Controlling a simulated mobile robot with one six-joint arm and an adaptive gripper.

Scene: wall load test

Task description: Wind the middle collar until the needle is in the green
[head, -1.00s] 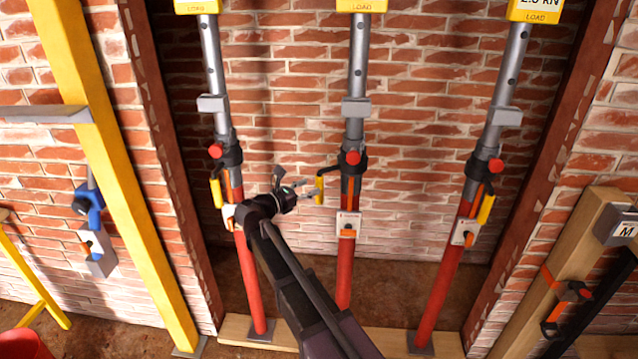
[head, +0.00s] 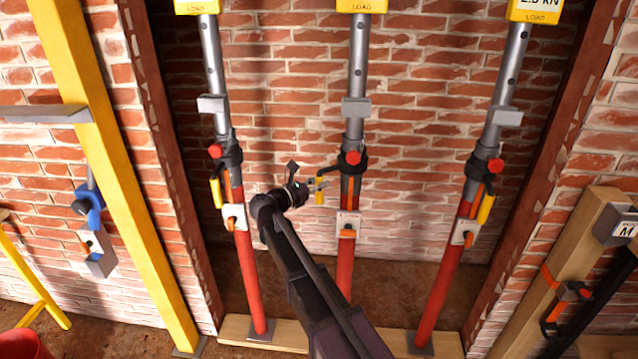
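The middle prop has a red lower tube (head: 345,270), a grey upper tube (head: 357,75) and a dark collar (head: 352,165) with a red knob (head: 353,157). A crank with a yellow handle (head: 319,194) sticks out to the collar's left. My gripper (head: 320,185) is at the upper part of this handle, its fingertips overlapping it in the picture. Whether they are closed on it is too small to tell. The middle yellow load box (head: 361,6) is cut off by the top edge, so no needle or green band shows.
Similar props stand left (head: 250,280) and right (head: 440,280), with yellow handles on their collars. All stand on a wooden sill board (head: 390,340) before a brick wall. A yellow post (head: 120,180) stands left and a wooden post (head: 560,260) right. My arm crosses the lower middle.

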